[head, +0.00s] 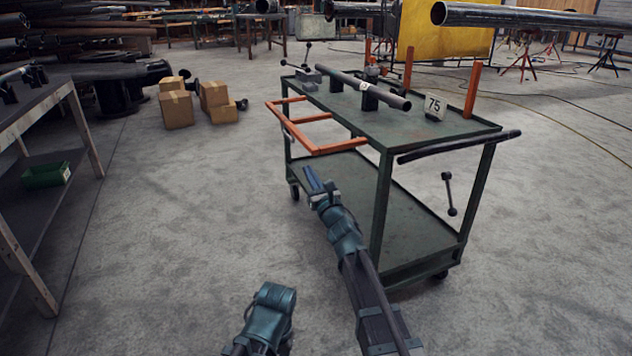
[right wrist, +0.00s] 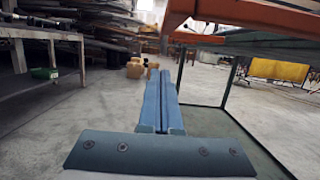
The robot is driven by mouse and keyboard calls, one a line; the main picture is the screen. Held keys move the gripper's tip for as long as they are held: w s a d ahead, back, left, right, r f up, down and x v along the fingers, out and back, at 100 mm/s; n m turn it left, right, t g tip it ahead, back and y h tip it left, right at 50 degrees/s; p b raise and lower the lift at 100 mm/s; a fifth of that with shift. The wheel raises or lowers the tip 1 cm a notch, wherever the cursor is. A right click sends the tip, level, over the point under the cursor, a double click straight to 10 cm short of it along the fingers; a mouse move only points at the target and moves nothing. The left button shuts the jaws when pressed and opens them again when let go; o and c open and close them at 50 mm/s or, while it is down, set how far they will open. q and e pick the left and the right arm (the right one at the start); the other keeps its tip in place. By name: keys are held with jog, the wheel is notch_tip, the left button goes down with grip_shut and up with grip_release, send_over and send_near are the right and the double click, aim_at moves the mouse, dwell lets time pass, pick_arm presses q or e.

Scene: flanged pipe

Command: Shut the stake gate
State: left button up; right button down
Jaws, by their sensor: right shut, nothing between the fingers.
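The stake gate is an orange frame (head: 291,130) on the left side of the green cart (head: 440,135). It sticks out to the left from the cart's top, about level with it, so it stands open. My right gripper (head: 309,173) is shut and empty, just below the gate's near corner. In the right wrist view the shut fingers (right wrist: 159,85) point forward, and an orange bar of the gate (right wrist: 255,14) crosses above and to their right. I cannot tell whether they touch it. Part of my left arm shows at the bottom of the head view, but its gripper cannot be made out.
Cardboard boxes (head: 176,108) stand on the floor behind. A workbench (head: 45,105) is at left. The floor between is free.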

jog(key=r+p, duration=0.1)
jog(key=w+r+p, duration=0.1)
jog(key=r, duration=0.1)
jog(key=w+r+p, duration=0.1)
jog(key=p, duration=0.1)
jog(key=shift+a+r, duration=0.25)
jog(key=shift+a, duration=0.15)
jog(key=shift+r, duration=0.1)
